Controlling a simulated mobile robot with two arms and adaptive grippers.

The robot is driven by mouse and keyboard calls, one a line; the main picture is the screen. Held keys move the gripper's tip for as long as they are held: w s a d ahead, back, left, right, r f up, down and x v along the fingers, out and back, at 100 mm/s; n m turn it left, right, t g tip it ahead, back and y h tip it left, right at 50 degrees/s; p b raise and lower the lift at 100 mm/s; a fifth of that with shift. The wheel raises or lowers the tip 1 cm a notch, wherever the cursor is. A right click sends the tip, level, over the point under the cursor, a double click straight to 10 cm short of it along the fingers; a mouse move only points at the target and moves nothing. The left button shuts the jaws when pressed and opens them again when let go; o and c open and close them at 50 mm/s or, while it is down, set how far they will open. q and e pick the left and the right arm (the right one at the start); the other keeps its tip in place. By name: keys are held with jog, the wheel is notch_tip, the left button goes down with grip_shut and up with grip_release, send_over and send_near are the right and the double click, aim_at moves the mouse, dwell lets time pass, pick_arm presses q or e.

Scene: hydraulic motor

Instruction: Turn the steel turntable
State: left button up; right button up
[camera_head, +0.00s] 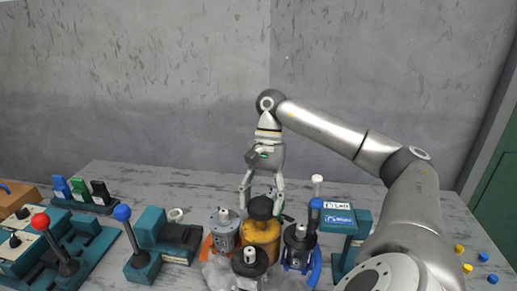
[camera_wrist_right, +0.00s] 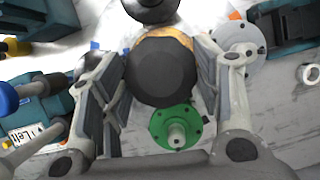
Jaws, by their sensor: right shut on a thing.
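The steel turntable (camera_head: 215,274) is a pale disc on the table, mostly hidden under several motors. A grey motor (camera_head: 224,231), a blue motor (camera_head: 299,247) and a black-topped motor (camera_head: 250,262) stand around a yellow body (camera_head: 262,243) in the middle. A black octagonal knob (camera_wrist_right: 162,72) tops the yellow body. My right gripper (camera_head: 262,206) points down with its fingers on both sides of this knob and is shut on it. A green flange with a shaft (camera_wrist_right: 176,127) shows beside the knob in the right wrist view. My left gripper is not in view.
A blue-knobbed lever (camera_head: 123,213) and a red-knobbed lever (camera_head: 41,222) stand at the left. A teal clamp block (camera_head: 153,229) sits left of the motors. A teal labelled stand (camera_head: 342,217) is close on the right. Small yellow and blue pieces (camera_head: 484,257) lie far right.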

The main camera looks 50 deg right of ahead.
jog(key=shift+r+n, duration=0.15)
jog(key=shift+n, duration=0.45)
dwell(0.3)
jog(key=o, duration=1.4)
jog(key=shift+v, duration=2.45)
jog(key=shift+w+d, duration=1)
jog(key=shift+d, duration=0.75)
jog(key=shift+w+d, duration=1)
jog(key=shift+d, duration=0.75)
jog(key=shift+w+d, duration=1)
jog(key=shift+d, duration=0.75)
